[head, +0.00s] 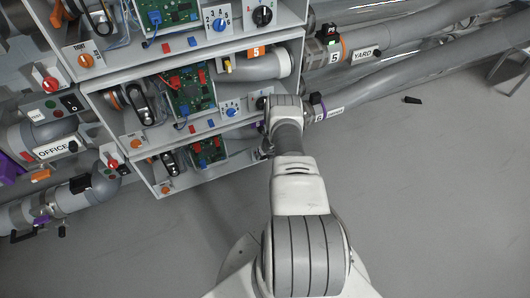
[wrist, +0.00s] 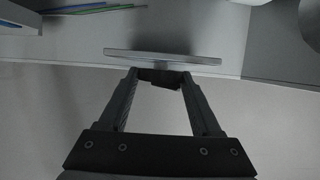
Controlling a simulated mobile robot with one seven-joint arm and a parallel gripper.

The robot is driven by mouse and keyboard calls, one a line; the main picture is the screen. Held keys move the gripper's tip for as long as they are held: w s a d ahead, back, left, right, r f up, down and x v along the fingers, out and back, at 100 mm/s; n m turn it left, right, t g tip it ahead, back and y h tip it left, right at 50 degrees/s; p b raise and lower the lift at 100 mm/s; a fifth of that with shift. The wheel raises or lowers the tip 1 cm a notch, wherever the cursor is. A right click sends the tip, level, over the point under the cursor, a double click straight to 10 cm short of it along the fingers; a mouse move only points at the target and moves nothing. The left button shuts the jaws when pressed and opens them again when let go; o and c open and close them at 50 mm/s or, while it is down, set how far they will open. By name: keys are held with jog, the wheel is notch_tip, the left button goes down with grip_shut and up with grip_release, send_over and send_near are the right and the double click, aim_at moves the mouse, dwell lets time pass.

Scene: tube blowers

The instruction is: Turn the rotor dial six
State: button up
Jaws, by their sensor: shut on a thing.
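In the wrist view my gripper (wrist: 163,76) has its two fingers closed in on a small dark knob (wrist: 166,82). A thin grey plate (wrist: 160,56), seen nearly edge-on, lies just beyond the fingertips. The knob and plate look like rotor dial six, but no marking on them can be read. In the head view my arm hides the gripper and what it holds, at the right end of the lowest shelf. A pipe label (head: 321,118) with a 6 and a purple band is just right of my wrist.
Shelves (head: 215,130) hold green circuit boards (head: 190,92), a blue dial (head: 231,108) and a black dial (head: 262,15). The pipe marked 5 YARD (head: 365,53) runs off right. The OFFICE pipe (head: 55,150) is at left. The grey floor (head: 430,200) at right is mostly clear.

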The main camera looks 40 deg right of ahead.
jog(key=h+p, duration=0.1)
jog(key=p, duration=0.2)
jog(key=shift+a+r+n+g+h, duration=0.25)
jog(key=shift+a+n+g+h, duration=0.05)
jog(key=shift+h, duration=0.1)
jog(key=shift+a+f+h+p, duration=0.15)
jog(key=shift+h+p, duration=0.15)
jog(key=shift+h, duration=0.25)
jog(key=shift+f+h+p, duration=0.15)
jog(key=shift+h+p, duration=0.1)
jog(key=shift+h, duration=0.3)
jog(key=shift+w+f+n+g+h+b, duration=0.1)
jog(key=shift+f+n+g+h+b, duration=0.25)
jog(key=shift+h+b, duration=0.35)
jog(key=n+h+b, duration=0.1)
jog(key=h+b, duration=0.3)
jog(key=b, duration=0.1)
jog(key=shift+a, duration=0.2)
jog(key=shift+r, duration=0.1)
jog(key=o, duration=1.4)
jog(key=shift+c, duration=0.2)
